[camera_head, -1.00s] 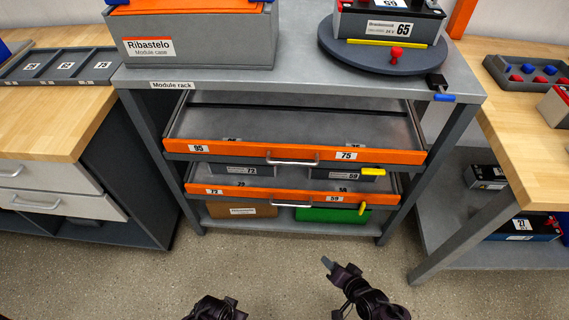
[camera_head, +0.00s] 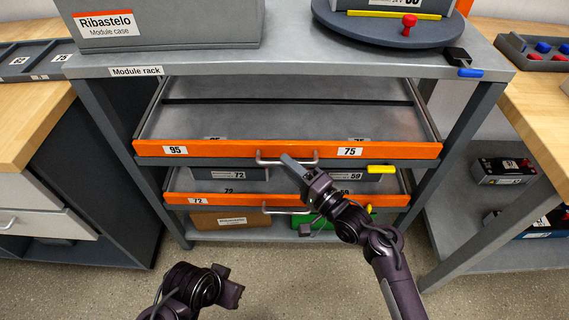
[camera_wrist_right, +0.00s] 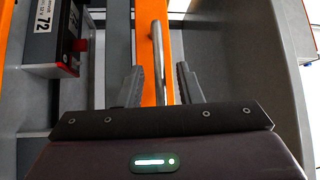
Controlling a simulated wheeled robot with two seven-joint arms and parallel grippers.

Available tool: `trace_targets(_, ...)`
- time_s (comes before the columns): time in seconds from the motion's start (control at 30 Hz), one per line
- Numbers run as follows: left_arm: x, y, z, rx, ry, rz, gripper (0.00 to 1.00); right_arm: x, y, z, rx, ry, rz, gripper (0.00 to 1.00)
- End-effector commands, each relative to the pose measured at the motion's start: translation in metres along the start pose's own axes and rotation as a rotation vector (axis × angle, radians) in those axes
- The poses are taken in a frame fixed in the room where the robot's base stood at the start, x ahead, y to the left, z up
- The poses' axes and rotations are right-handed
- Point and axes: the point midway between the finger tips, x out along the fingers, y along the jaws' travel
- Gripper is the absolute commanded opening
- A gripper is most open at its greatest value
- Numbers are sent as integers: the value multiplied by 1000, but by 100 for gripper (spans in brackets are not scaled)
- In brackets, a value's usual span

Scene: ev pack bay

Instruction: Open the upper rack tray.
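The upper rack tray (camera_head: 225,150) has an orange front with labels 95 and 75 and a silver bar handle (camera_head: 270,160). Its grey inside looks empty. My right gripper (camera_head: 290,165) is at the handle. In the right wrist view its open fingers (camera_wrist_right: 160,85) lie on either side of the handle bar (camera_wrist_right: 158,50), not closed on it. My left gripper (camera_head: 232,285) is low in front of the rack, away from the trays; its finger opening is not clear.
A lower orange-fronted tray (camera_head: 235,199) holds modules labelled 72 and 59. The rack top (camera_head: 290,62) carries a grey module case (camera_head: 165,30) and a round turntable (camera_head: 385,30). Wooden benches stand left (camera_head: 30,110) and right (camera_head: 530,120). Floor in front is clear.

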Motion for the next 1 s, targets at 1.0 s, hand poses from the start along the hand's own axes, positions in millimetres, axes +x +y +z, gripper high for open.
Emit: trace_targets(1.0,2,4,-2,7,25,8,36,19,1,0,-1,1,2,0)
